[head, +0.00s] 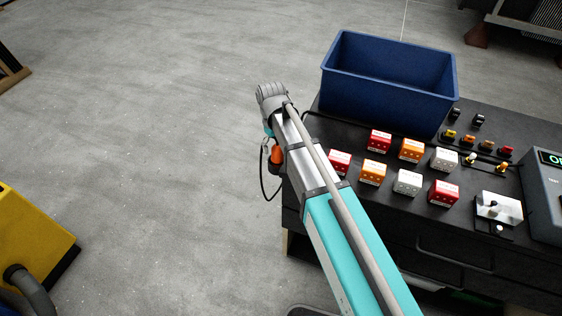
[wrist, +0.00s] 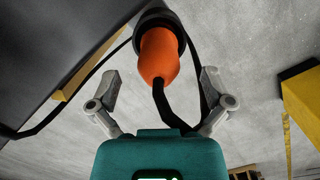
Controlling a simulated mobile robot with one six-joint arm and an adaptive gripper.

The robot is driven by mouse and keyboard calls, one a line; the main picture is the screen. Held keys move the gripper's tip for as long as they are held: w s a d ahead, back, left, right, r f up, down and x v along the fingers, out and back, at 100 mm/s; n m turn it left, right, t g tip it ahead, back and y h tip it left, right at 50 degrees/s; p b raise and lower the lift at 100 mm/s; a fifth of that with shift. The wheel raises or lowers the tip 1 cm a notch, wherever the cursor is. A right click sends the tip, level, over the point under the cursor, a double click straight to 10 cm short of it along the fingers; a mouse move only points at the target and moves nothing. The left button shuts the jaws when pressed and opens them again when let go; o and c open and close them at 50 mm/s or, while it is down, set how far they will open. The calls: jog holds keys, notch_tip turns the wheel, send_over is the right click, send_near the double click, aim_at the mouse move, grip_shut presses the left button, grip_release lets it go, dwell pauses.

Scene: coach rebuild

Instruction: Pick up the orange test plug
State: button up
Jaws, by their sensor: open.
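The orange test plug (wrist: 160,58) shows in the wrist view with a black collar (wrist: 163,18) at its upper end and a black cable leaving its lower end. My gripper (wrist: 161,78) is open, with one finger on each side of the plug in the picture and gaps on both sides. I cannot tell how deep the plug sits between the fingers. In the head view the orange plug (head: 277,155) shows beside my arm at the bench's left edge, its cable looping below. My arm hides most of the gripper there.
The dark bench (head: 400,228) carries several red, orange and white blocks, small switches, a white device (head: 498,208) and a grey display unit (head: 545,195). A blue bin (head: 385,95) stands at its back. A yellow machine (head: 30,240) is at left. Open floor lies between.

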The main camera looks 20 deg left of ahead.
aim_at(278, 155)
jog(key=shift+s+d+f+b, duration=0.1)
jog(key=shift+f+b, duration=0.9)
jog(key=shift+f, duration=0.15)
jog(key=shift+d+f+b, duration=0.1)
jog(key=shift+f+b, duration=0.9)
jog(key=shift+f, duration=0.1)
grip_shut()
